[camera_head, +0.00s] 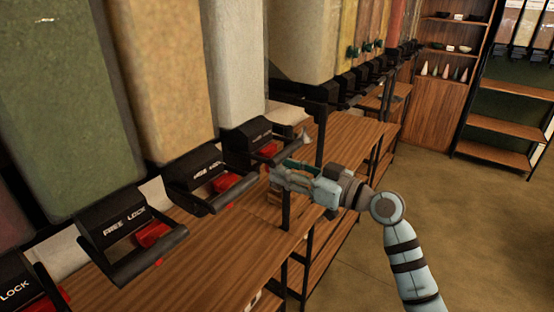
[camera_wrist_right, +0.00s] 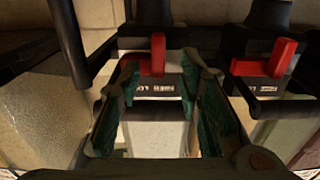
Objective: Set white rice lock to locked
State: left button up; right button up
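The white rice dispenser (camera_head: 234,55) is the pale column in the near row. Its black lock housing (camera_head: 248,135) is below it, with a red lock lever (camera_head: 267,150) partly behind the black handle bar. My right gripper (camera_head: 277,171) is just right of and below this lever. In the right wrist view, the gripper (camera_wrist_right: 162,65) is open, with a red lever (camera_wrist_right: 158,52) showing between its fingertips, apparently the same one. The FREE/LOCK label shows upside down below it. Contact and the lever's setting cannot be told. My left gripper is out of view.
Neighbouring dispensers have similar housings, one (camera_head: 206,178) close on the left. A second red lever (camera_wrist_right: 266,64) is to the right in the wrist view. A wooden counter (camera_head: 215,255) runs underneath. The floor (camera_head: 460,220) on the right is clear.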

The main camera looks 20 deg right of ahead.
jog(key=shift+x, duration=1.2)
jog(key=shift+w, duration=0.1)
grip_shut()
